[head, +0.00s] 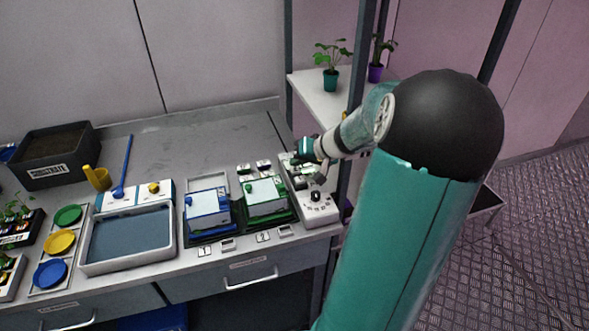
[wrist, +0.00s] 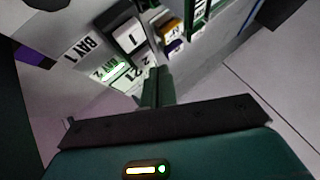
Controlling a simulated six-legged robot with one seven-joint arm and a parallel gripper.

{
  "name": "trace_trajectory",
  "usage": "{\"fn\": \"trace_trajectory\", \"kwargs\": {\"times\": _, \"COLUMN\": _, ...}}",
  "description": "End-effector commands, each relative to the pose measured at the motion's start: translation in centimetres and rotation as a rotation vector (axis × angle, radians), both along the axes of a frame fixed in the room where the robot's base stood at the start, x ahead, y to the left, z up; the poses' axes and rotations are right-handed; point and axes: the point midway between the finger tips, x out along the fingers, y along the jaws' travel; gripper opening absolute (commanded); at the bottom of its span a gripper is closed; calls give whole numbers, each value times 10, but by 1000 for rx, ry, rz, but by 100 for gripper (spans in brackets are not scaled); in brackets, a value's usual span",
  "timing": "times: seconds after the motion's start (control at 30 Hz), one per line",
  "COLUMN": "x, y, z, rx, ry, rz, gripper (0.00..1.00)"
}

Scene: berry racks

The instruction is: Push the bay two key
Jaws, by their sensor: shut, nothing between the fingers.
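My gripper (wrist: 157,74) is shut and empty. Whether its tips touch the panel I cannot tell. In the head view my gripper (head: 304,153) is over the white control unit (head: 318,210) at the bench's right end; my wrist hides part of it.
Beside the unit stand a blue-based box (head: 208,203) and a green-based box (head: 266,195). A grey upright post (head: 355,115) is close to my arm. Potted plants (head: 331,80) stand on a shelf behind. The bench's back middle (head: 215,140) is clear.

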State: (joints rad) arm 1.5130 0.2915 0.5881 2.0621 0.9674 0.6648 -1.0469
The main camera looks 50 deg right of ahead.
Motion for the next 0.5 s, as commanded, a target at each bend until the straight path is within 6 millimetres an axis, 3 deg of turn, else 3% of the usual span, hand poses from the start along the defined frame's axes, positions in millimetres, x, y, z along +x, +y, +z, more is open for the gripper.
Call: {"fn": "trace_trajectory", "kwargs": {"times": 0.5, "x": 0, "y": 0, "z": -5, "rx": 1, "ry": 1, "rz": 0, "gripper": 0}}
